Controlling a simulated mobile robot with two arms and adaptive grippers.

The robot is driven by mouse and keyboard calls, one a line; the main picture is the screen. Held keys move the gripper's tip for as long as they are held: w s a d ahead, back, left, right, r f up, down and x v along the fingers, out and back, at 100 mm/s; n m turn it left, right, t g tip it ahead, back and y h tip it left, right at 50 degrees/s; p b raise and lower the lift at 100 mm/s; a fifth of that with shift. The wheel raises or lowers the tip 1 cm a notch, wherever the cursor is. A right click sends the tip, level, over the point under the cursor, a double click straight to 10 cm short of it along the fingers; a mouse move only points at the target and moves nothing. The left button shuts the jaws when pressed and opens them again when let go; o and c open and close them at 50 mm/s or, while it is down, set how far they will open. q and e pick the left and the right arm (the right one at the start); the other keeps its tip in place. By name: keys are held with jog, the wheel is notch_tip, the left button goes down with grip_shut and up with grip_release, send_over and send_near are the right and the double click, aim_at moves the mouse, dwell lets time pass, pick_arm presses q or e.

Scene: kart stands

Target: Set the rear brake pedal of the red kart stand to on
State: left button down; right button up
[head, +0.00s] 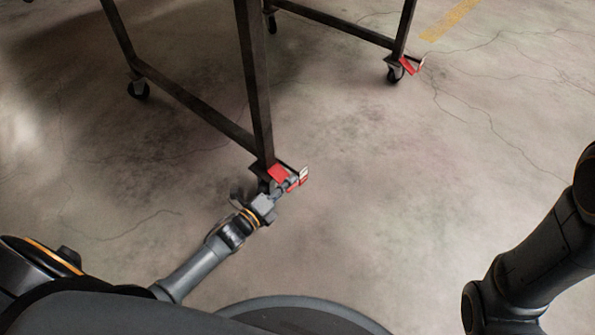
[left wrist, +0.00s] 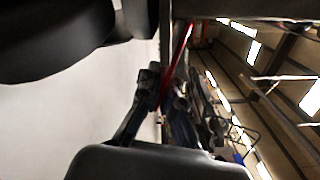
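The dark metal kart stand (head: 258,90) stands on casters at the top of the head view. A red brake pedal (head: 278,172) sits at the foot of its nearest leg, with a pale-tipped end at its right. Another red pedal (head: 408,66) is at the far right leg. My left gripper (head: 292,183) is at the near pedal and partly covers it; contact is unclear. In the left wrist view, the pedal shows as a thin red strip (left wrist: 178,52) just beyond the gripper (left wrist: 172,88). Whether its fingers are closed is unclear. My right gripper is out of view.
Black caster wheels show at the left leg (head: 139,90) and the far right leg (head: 395,76). A lower rail (head: 195,105) joins the left and near legs. The concrete floor (head: 400,190) right of the near leg is clear. A yellow line (head: 450,18) crosses the floor farther off.

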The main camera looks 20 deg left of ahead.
pick_arm(q)
jog(key=shift+a+f+m+b, duration=0.25)
jog(key=shift+f+m, duration=0.35)
jog(key=shift+m, duration=0.4)
jog(key=c, duration=1.5)
grip_release()
jog(key=shift+c, duration=0.2)
jog(key=v, duration=1.2)
jog(key=shift+d+r, duration=0.1)
jog(key=shift+r, duration=0.1)
